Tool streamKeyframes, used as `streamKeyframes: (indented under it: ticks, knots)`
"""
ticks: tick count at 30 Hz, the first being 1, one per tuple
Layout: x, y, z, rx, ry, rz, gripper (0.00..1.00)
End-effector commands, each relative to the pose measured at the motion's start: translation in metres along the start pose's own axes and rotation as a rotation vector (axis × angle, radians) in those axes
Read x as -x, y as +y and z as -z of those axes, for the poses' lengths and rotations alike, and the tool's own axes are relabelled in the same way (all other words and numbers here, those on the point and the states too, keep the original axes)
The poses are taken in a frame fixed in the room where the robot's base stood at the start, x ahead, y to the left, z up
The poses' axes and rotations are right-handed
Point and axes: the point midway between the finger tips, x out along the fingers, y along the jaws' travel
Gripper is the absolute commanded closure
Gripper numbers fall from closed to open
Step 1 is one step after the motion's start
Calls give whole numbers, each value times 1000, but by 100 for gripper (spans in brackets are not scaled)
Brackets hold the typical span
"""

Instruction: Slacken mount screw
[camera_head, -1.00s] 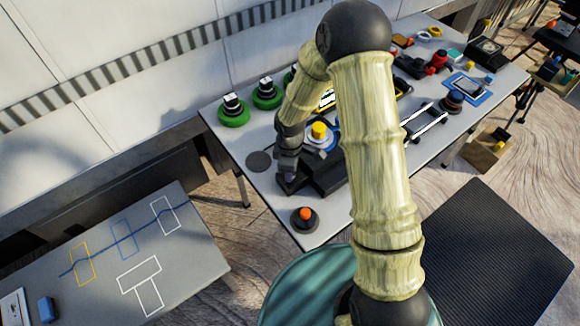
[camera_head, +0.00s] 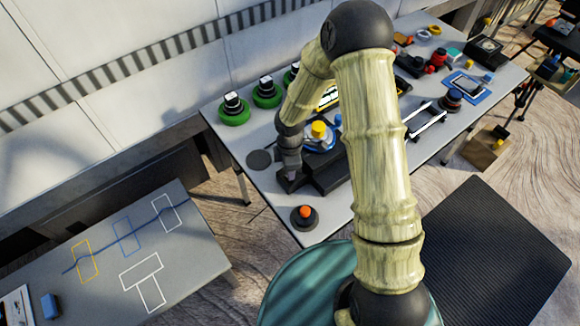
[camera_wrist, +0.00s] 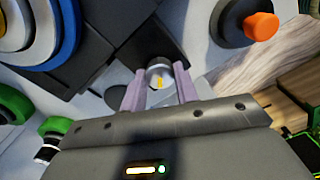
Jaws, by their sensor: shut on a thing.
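The mount screw (camera_wrist: 160,76) shows in the wrist view as a round silver knob with a yellow mark on its face. It sits at the dark mount block (camera_wrist: 153,38). My gripper (camera_wrist: 160,88) has its two pale purple fingers on either side of the knob and is shut on it. In the head view my gripper (camera_head: 290,174) points down at the near left end of the black mount (camera_head: 328,174) on the grey table. The screw itself is hidden there by my gripper.
An orange-topped button (camera_head: 304,216) stands close by at the table's near corner; it also shows in the wrist view (camera_wrist: 260,26). A blue-and-white round part with a yellow knob (camera_head: 318,130) lies behind the mount. Green-based items (camera_head: 233,110) line the back edge.

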Motion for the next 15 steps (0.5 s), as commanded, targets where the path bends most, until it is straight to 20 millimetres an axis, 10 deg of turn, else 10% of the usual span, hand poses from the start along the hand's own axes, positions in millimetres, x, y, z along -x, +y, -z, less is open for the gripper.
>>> streamKeyframes:
  ticks: [4,15]
  knots:
    - [1,1,0,-1,1,-4,48]
    - [4,1,0,-2,0,-2,48]
